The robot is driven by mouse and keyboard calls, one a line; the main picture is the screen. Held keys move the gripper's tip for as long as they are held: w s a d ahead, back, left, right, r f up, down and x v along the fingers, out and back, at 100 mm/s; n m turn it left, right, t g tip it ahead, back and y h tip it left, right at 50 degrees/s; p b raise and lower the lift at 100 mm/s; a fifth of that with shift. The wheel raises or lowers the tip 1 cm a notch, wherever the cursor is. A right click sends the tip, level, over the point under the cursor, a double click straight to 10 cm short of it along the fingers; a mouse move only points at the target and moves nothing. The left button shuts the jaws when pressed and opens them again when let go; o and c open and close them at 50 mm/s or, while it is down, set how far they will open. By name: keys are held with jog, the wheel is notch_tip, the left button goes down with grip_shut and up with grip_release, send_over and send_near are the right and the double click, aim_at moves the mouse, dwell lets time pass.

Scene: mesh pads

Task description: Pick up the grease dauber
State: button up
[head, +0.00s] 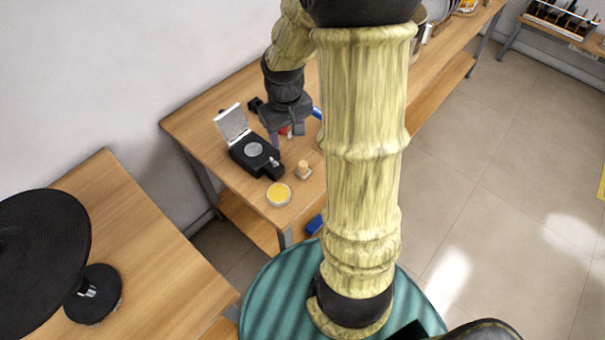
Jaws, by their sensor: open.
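My gripper (285,138) hangs over the wooden bench, pointing down, with its jaws open. A small red thing (285,131) shows by the fingers, too small to tell what it is or whether they touch it. A small tan, wood-like piece (303,168) stands on the bench, below and right of the gripper in the picture; it may be the grease dauber, but I cannot tell for certain. A round tin with yellow content (278,194) sits close to it, near the bench's near end. My arm hides part of the bench to the right.
A black device with a raised lid (252,152) stands left of the gripper, very close to it. A blue thing (317,113) is partly hidden by my arm. Another bench (130,225) with a large black disc (40,255) stands at left. Open floor (500,200) lies at right.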

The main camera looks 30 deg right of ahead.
jog(key=b, duration=0.1)
send_over(303, 164)
notch_tip(303, 164, down, 4)
jog(key=shift+w+r+g, duration=0.1)
jog(key=shift+g, duration=0.3)
notch_tip(303, 164, down, 12)
jog(key=shift+f+p, duration=0.1)
jog(key=shift+p, duration=0.4)
jog(key=shift+f+p, duration=0.7)
jog(key=shift+f, duration=1.9)
jog(key=c, duration=1.1)
